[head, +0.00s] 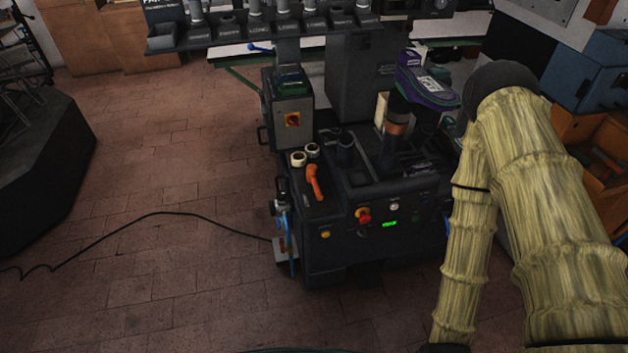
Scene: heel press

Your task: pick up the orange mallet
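The orange mallet (315,183) lies on the dark top of the heel press (345,215), near its left front edge. Its head points toward the back and its handle toward the front. My arm, in a pale yellow ribbed cover, fills the right side of the head view, to the right of the press and apart from the mallet. The end of the arm runs out at the bottom of the picture, so my gripper is not seen.
Tape rolls (299,159) sit just behind the mallet. A control box (293,115) stands behind. A cable (160,213) crosses the open tiled floor at left.

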